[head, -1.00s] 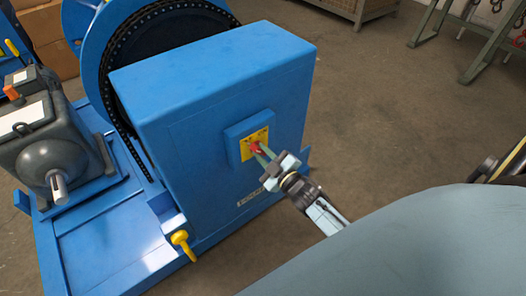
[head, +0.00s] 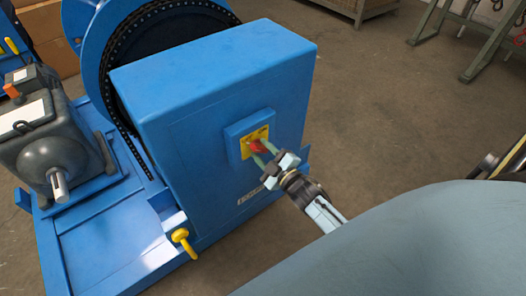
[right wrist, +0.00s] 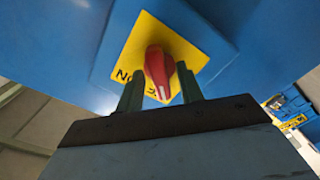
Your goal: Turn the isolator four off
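The isolator is a red rotary knob (head: 257,146) on a yellow plate (head: 246,150), mounted on the front of a blue housing (head: 200,130). In the right wrist view the red knob (right wrist: 158,66) points down the picture, slightly tilted, with a white mark at its lower end. The word ON appears upside down to its left; the lettering to its right is partly hidden. My right gripper (head: 260,149) is at the knob. Its two green fingers (right wrist: 160,88) stand on either side of the knob, with a small gap visible on each side. My left gripper is out of view.
A pale label plate (head: 251,196), too blurred to read, is below the isolator. A yellow-handled part (head: 183,240) sticks out at the housing's lower left corner. A grey motor (head: 60,145) and a large chain wheel (head: 160,25) are at the left. The floor (head: 385,110) at right is open.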

